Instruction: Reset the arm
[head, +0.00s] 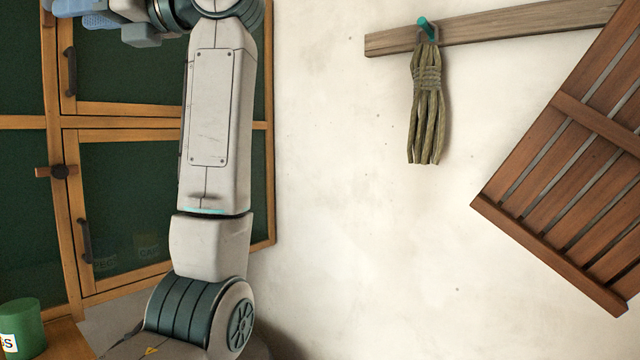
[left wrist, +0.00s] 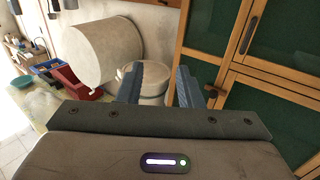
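My left arm rises through the left part of the head view. My left gripper (head: 82,14) is at the top left edge of that view, partly cut off, in front of the green-panelled cabinet (head: 125,110). In the left wrist view its two blue-grey fingers (left wrist: 158,84) stand apart, with a gap between them and nothing held. Beyond the fingers is a white bucket-like container (left wrist: 152,100), apparently some distance off. My right gripper is in neither view.
A rope bundle (head: 426,110) hangs from a peg on a wooden rail (head: 500,28). A slatted wooden panel (head: 570,170) is at the right. A green canister (head: 22,330) stands lower left.

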